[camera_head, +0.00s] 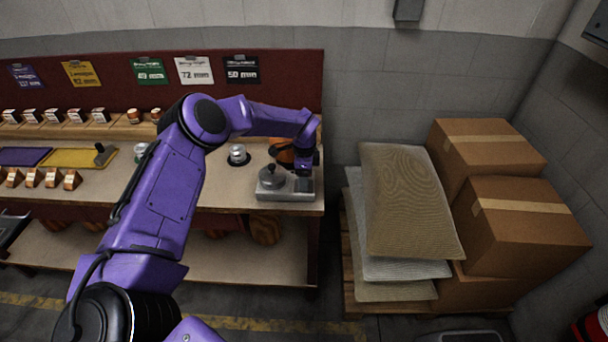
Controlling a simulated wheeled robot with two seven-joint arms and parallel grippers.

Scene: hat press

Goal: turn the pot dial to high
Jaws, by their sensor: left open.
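A small grey pot with a lid (272,174) sits on the left part of a grey metal base (270,194) at the right end of the workbench. My left arm reaches over the bench, and my left gripper (303,180) points down at the right part of this base, close to the pot's right side. The gripper is open. The dial is not clear to see; the gripper covers that part of the base. Whether the fingers touch it I cannot tell. My right gripper is not in view.
An orange-brown object (283,153) is partly hidden behind my wrist. Sacks (405,200) and cardboard boxes (525,225) are stacked on a pallet at the right. Floor shows between bench and pallet.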

